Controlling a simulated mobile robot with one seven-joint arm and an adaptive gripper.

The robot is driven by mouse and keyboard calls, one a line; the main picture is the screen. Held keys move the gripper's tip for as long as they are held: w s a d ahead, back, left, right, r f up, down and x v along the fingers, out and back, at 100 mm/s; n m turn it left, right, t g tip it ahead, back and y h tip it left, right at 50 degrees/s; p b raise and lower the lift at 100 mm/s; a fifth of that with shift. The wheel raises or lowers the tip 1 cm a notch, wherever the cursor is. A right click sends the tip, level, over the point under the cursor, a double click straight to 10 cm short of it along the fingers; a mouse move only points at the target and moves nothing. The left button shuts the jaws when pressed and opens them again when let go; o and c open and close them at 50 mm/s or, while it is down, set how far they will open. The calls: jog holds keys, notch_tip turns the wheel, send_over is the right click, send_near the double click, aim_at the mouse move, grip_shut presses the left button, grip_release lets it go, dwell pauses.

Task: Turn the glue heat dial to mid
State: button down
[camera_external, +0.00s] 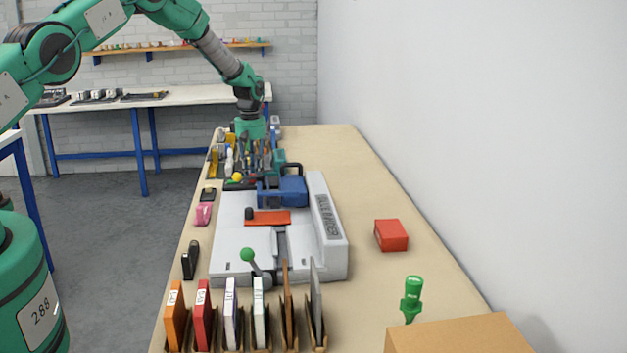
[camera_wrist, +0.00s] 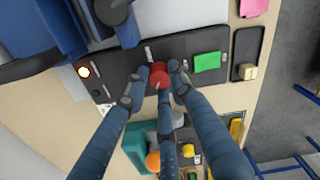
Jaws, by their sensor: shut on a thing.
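A red round dial (camera_wrist: 158,75) with a small pale mark on it sits on a black control panel (camera_wrist: 120,66) in the wrist view. My gripper (camera_wrist: 160,82) is shut on the dial, its fingers around it from the lower side and partly hiding it. The panel also carries a lit lamp (camera_wrist: 84,71) at the left and a green block (camera_wrist: 207,62) at the right. In the camera_external view my gripper (camera_external: 255,158) is at the far end of the bench, behind the grey and blue machine, and the dial cannot be made out.
A grey machine labelled as a binder (camera_external: 330,215) with a blue clamp (camera_external: 291,191) stands in front of my gripper. Tools and jars crowd around my gripper.

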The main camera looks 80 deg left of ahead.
aim_at(253, 174)
jog(key=m+b, duration=0.2)
jog(key=m, duration=0.3)
jog(key=shift+m, duration=0.3)
jog(key=m+b, duration=0.1)
jog(key=m, duration=0.4)
jog(key=shift+r+m, duration=0.1)
jog(key=shift+m, duration=0.2)
jog(key=c, duration=1.5)
grip_release()
jog(key=shift+o, duration=0.2)
notch_tip(253, 174, up, 12)
